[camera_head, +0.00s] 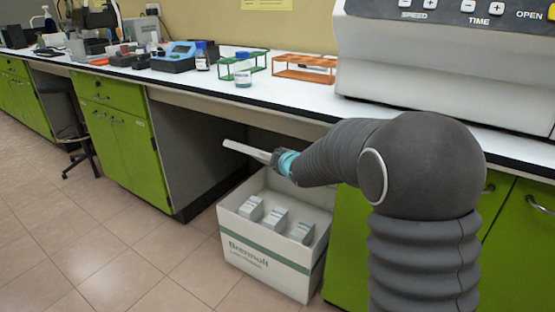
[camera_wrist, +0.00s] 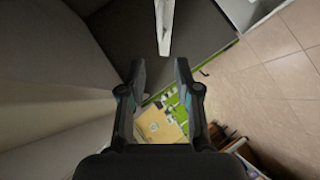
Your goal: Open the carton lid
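The white carton (camera_head: 262,262) with a green stripe and "Brennoil" lettering stands on the floor under the bench. Its top is open, and three pale containers (camera_head: 274,217) show inside. A thin white panel (camera_head: 245,150), seen nearly edge-on, rises above the carton and looks like its lid; where it joins the carton is hidden. My gripper (camera_head: 276,159) is at the panel's right end, above the carton. In the wrist view the fingers of my gripper (camera_wrist: 160,70) are apart, with the white panel (camera_wrist: 164,25) just ahead of the gap; I cannot tell whether they touch it.
The white bench top (camera_head: 275,92) overhangs the carton, with tube racks (camera_head: 304,68) and bottles on it. Green cabinets (camera_head: 122,133) stand to the left and right of the carton. A stool (camera_head: 70,120) is farther left. The tiled floor (camera_head: 120,240) in front is clear.

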